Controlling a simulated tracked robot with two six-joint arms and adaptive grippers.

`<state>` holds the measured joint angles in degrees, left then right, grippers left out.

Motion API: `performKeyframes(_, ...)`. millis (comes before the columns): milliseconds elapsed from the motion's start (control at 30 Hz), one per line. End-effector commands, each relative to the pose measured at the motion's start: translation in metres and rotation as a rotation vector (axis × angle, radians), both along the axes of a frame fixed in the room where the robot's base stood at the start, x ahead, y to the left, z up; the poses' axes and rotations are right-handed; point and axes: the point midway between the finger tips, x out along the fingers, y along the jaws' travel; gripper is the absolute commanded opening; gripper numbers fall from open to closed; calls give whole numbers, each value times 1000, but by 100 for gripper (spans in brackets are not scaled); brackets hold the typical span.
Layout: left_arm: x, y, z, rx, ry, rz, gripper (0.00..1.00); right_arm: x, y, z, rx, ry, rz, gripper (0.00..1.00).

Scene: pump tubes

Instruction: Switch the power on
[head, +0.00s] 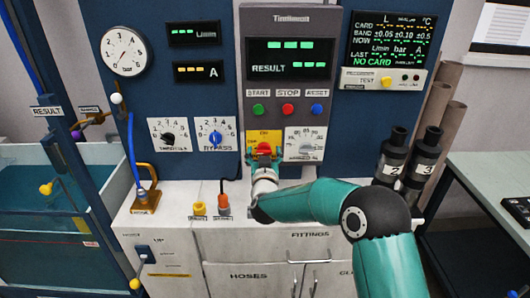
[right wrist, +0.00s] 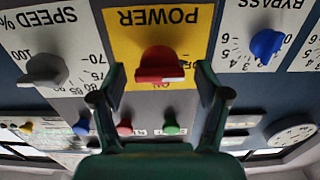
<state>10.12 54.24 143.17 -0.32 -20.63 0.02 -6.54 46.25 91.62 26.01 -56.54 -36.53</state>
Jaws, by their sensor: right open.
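The red power knob (head: 264,149) sits on a yellow plate (head: 251,136) low on the grey control column. In the right wrist view, which is upside down, the red knob (right wrist: 161,65) stands out from the yellow plate (right wrist: 127,22) marked POWER. My right gripper (right wrist: 160,84) is open, with one finger on each side of the knob and a visible gap to each. In the head view my right gripper (head: 264,166) is just below the knob and partly covers its plate. Part of the plate's lettering is hidden by the knob. My left gripper is not in view.
The grey speed dial (head: 306,147) is right of the knob and the blue bypass dial (head: 215,138) is left. Green start (head: 258,109), red stop (head: 290,109) and blue reset (head: 317,109) buttons are above. The lit display (head: 290,59) shows green dashes.

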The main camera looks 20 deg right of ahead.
Motion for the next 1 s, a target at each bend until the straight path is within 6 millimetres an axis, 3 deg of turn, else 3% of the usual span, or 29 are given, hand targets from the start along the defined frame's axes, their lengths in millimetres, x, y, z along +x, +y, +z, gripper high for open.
performKeyframes(167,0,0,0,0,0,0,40,0,0,0,0,0,0,73)
performKeyframes(500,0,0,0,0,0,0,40,0,0,0,0,0,0,17)
performKeyframes(533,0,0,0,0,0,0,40,0,0,0,0,0,-1,15)
performKeyframes(767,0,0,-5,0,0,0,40,-1,-1,-1,17,-6,-1,15)
performKeyframes(1000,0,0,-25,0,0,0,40,-1,-1,-4,101,-31,-1,15)
